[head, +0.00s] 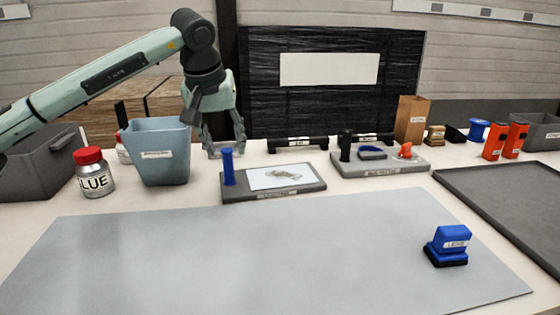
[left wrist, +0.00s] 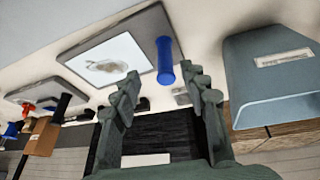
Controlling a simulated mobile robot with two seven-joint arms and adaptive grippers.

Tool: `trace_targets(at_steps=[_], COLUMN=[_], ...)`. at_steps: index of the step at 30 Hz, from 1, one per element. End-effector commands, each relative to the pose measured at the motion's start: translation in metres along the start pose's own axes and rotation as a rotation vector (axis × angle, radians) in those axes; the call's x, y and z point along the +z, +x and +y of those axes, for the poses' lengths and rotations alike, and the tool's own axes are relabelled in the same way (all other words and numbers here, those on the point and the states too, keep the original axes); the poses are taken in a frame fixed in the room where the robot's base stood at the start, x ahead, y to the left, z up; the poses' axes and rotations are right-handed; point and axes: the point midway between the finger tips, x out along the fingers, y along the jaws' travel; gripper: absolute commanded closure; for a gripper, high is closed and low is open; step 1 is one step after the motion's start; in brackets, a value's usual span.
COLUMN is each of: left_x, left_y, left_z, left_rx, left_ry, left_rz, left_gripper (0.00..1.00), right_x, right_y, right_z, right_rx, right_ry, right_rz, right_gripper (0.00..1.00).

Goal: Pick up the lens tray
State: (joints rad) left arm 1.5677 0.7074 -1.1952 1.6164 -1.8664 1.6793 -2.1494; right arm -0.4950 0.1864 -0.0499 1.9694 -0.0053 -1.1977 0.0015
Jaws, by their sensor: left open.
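A flat dark grey tray (head: 312,190) stands at the back middle of the table, with a blue upright post (head: 228,166) at its left end and a white picture sheet on top. A second grey tray (head: 415,169) behind it to the right holds a black post, a blue piece and an orange piece. I cannot read either label well enough to tell which is the lens tray. My left gripper (head: 226,146) is open and empty, fingers down, behind the blue post. In the left wrist view the post (left wrist: 165,60) shows beyond the gap between the fingers (left wrist: 160,88).
A blue-grey bin (head: 158,165) stands close left of my left gripper, with a glue jar (head: 94,175) beside it. A blue labelled block (head: 448,245) sits on the wide grey mat (head: 230,260), which is otherwise clear. Dark bars (head: 298,143) lie behind the trays.

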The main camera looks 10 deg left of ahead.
Motion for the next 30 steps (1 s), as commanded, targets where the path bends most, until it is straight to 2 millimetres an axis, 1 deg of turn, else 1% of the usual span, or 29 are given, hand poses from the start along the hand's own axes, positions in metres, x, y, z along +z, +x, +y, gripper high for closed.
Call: trace_targets(at_steps=[3, 7, 13, 18, 21, 28, 30], left_x=[0.004, 0.004, 0.003, 0.002, 0.002, 0.002, 0.002], left_y=[0.011, 0.026, 0.043, 0.07, 0.08, 0.082, 0.082], left_z=[-0.006, -0.008, -0.008, -0.009, -0.009, -0.009, -0.01], left_rx=[-0.051, -0.055, -0.052, -0.051, -0.049, -0.049, -0.049], left_ry=[0.059, 0.063, 0.061, 0.059, 0.059, 0.059, 0.059], left_rz=[-0.004, -0.005, -0.006, -0.008, -0.005, -0.004, -0.004], left_gripper=[0.56, 0.56, 0.56, 0.56, 0.56, 0.56, 0.65], right_x=[0.002, 0.003, 0.005, 0.009, 0.009, 0.01, 0.01], right_y=[-0.003, -0.001, 0.003, 0.012, 0.015, 0.016, 0.016], right_z=[0.003, 0.003, 0.001, -0.001, -0.002, -0.002, -0.002], right_rx=[0.015, 0.015, 0.01, 0.004, 0.002, 0.001, 0.001], right_ry=[0.017, 0.016, 0.016, 0.016, 0.016, 0.016, 0.016], right_rz=[-0.012, -0.014, -0.017, -0.022, -0.02, -0.021, -0.021], right_gripper=[0.6, 0.6, 0.6, 0.6, 0.6, 0.6, 0.6])
